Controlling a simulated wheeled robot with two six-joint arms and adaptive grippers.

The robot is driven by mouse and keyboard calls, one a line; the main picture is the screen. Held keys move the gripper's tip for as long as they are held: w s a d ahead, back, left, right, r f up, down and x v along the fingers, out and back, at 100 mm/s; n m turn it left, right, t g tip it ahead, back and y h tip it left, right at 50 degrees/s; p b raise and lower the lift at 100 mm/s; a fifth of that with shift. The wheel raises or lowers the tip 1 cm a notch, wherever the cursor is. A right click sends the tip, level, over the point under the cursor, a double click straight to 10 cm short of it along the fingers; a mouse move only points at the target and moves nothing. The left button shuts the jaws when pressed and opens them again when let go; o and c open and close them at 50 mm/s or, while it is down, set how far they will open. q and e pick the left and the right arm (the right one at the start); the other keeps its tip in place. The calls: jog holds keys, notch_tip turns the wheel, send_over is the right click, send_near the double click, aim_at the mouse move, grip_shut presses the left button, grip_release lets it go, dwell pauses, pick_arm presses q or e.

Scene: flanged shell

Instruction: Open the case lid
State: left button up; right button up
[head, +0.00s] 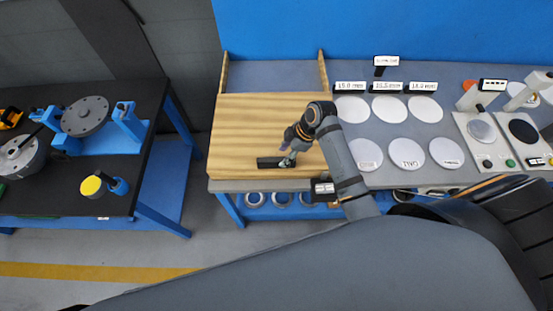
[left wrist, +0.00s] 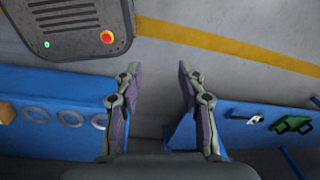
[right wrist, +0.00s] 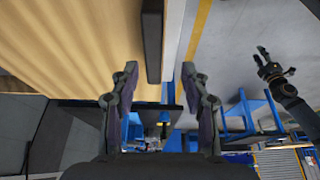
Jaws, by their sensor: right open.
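The case lid (head: 235,125) is a wide pale wooden panel at the left end of the workbench and looks shut. A dark bar handle (head: 268,162) sits near its front edge. In the right wrist view the handle (right wrist: 152,40) lies ahead of the fingertips, with the wood (right wrist: 70,40) to its left. My right gripper (head: 287,154) is open and empty, at the right end of the handle; I cannot tell whether it touches. My left gripper (left wrist: 159,70) is open and empty over the floor, outside the head view. The case's inside is hidden.
Two wooden rails (head: 322,70) stand behind the lid. White discs (head: 387,109) and label signs lie right of it, with grey devices (head: 482,130) beyond. A black-topped table (head: 60,180) with blue fixtures stands at left, across a floor gap. Rings (head: 282,199) sit below the bench.

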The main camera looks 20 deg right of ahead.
aim_at(277, 158)
jog(key=x, duration=0.4)
jog(key=shift+w+p, duration=0.35)
jog(key=shift+w, duration=0.05)
jog(key=x, duration=0.2)
jog(key=shift+w+a+f, duration=0.1)
jog(key=shift+w+f, duration=0.2)
jog(key=shift+f, duration=0.05)
jog(key=shift+a+f, duration=0.1)
jog(key=shift+f, duration=0.15)
jog(key=shift+s+f, duration=0.1)
jog(key=shift+s, duration=0.1)
jog(key=shift+c, duration=1.8)
jog(key=c, duration=0.5)
pick_arm(q)
jog(key=shift+t, duration=0.3)
jog(key=shift+w+r, duration=0.3)
jog(key=shift+w, duration=0.45)
jog(key=shift+w+r, duration=0.35)
jog(key=shift+w, duration=0.35)
jog(key=shift+w+r, duration=0.3)
jog(key=shift+w, duration=0.45)
pick_arm(e)
grip_shut()
